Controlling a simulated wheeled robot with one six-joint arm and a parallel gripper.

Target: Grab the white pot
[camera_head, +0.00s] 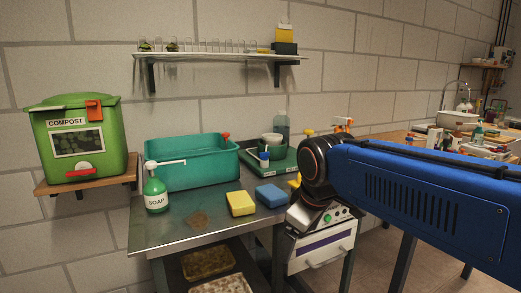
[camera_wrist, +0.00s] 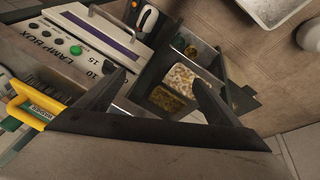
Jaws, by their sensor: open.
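A small whitish pot or bowl (camera_head: 272,139) stands in a green tray (camera_head: 290,160) at the back right of the metal bench, beside a blue-capped white bottle. I cannot tell for sure that it is the white pot. In the wrist view a white round thing (camera_wrist: 311,36) is cut off at the right edge; I cannot tell what it is. My gripper (camera_wrist: 160,78) is open and empty in the wrist view, its dark fingers apart above the lamp box and an open compartment. In the head view my blue arm hides its fingers.
The lamp box (camera_wrist: 82,42) shows a green button; it also stands at the bench's right end (camera_head: 325,222). A teal basin (camera_head: 190,172), soap bottle (camera_head: 156,194), yellow sponge (camera_head: 241,204) and blue sponge (camera_head: 271,195) are on the bench. The bench's front left is mostly clear.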

